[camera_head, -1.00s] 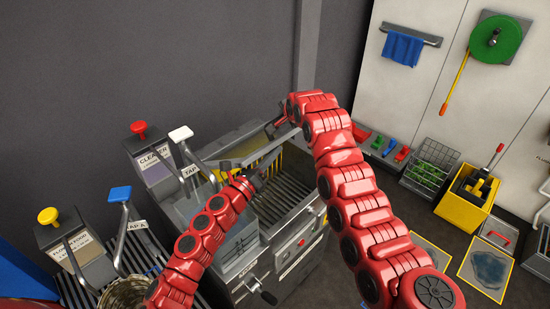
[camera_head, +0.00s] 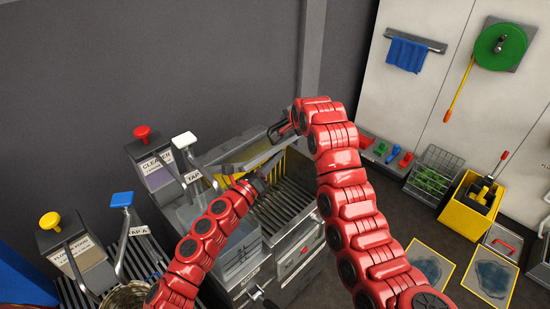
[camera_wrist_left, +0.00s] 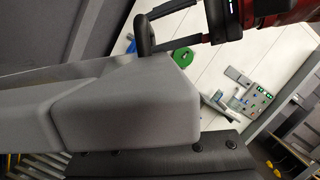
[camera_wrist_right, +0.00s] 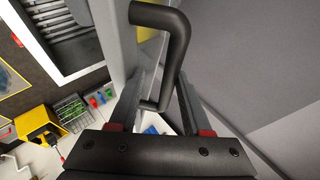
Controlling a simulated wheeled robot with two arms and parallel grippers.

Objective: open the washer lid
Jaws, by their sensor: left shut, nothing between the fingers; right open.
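The washer is a grey cabinet (camera_head: 300,240) with a yellow-lined, slatted inside in the head view. Its grey lid (camera_head: 250,158) is partly raised over the opening. A black bent handle (camera_wrist_right: 172,45) is on it. My right gripper (camera_wrist_right: 158,92) is open, with the handle's bar between its two fingers; I cannot tell if they touch it. My left gripper (camera_head: 260,184) is lower, at the opening just under the lid's front edge. It is shut and empty. In the left wrist view, the lid's grey corner (camera_wrist_left: 125,110) fills the middle and hides the fingertips.
Dispensers with a red knob (camera_head: 142,132) and a yellow knob (camera_head: 49,220) stand at the left, with taps beside them. A yellow bucket (camera_head: 470,208), a wire crate (camera_head: 433,172) and floor trays lie to the right. A dark wall is close behind the washer.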

